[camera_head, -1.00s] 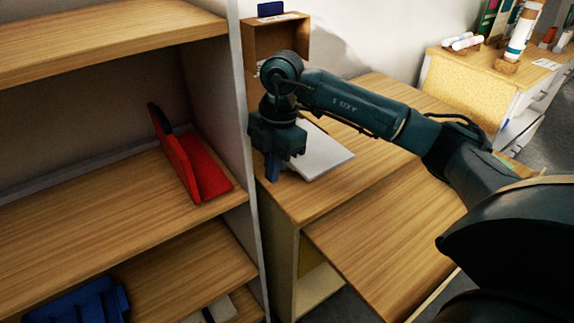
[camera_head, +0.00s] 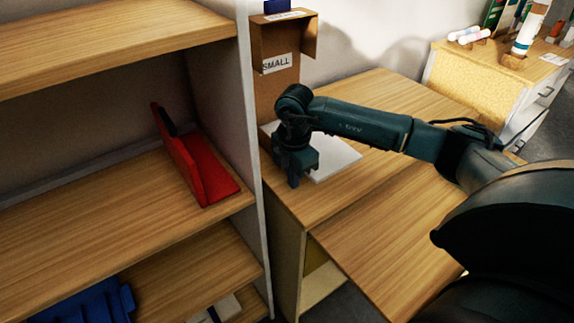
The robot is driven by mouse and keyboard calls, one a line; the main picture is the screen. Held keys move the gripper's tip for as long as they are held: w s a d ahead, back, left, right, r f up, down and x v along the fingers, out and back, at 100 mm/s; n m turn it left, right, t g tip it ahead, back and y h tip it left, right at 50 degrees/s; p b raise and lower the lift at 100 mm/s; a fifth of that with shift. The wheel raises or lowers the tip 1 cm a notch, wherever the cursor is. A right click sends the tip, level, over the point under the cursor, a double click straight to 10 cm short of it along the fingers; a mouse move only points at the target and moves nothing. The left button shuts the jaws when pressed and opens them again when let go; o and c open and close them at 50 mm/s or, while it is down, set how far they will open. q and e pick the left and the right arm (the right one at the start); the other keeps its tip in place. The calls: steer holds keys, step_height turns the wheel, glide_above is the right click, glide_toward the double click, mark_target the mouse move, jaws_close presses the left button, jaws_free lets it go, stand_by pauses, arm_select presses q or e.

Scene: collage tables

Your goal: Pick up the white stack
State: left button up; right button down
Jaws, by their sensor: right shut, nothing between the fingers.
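The white stack (camera_head: 337,156) lies flat on the wooden desk top, close to the side of the shelf unit. It looks like a thin pile of white sheets. My right gripper (camera_head: 293,180) points down at the stack's near left edge and hides part of it. The gripper is shut with nothing in it; I cannot tell whether its fingers touch the stack or the desk. My left gripper is not in view.
A cardboard box marked SMALL (camera_head: 276,64) stands behind the gripper. A shelf unit (camera_head: 120,185) with a red bookend (camera_head: 205,172) rises at left. A lower wooden surface (camera_head: 400,235) is clear in front. Another cabinet (camera_head: 465,85) holds rolls at back right.

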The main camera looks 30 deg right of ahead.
steer(key=shift+d, duration=0.9)
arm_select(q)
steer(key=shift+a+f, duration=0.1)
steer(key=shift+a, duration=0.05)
arm_select(e)
steer(key=shift+d, duration=0.15)
steer(key=shift+w+d, duration=0.1)
steer(key=shift+d, duration=0.3)
steer(key=d, duration=0.4)
steer(key=shift+w+d+b, duration=0.1)
steer(key=shift+d+b, duration=0.05)
steer(key=shift+b, duration=0.2)
steer(key=shift+d, duration=0.25)
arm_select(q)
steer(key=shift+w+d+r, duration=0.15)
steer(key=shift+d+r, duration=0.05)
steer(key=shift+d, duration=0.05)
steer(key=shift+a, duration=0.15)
arm_select(e)
steer(key=shift+w+a, duration=0.1)
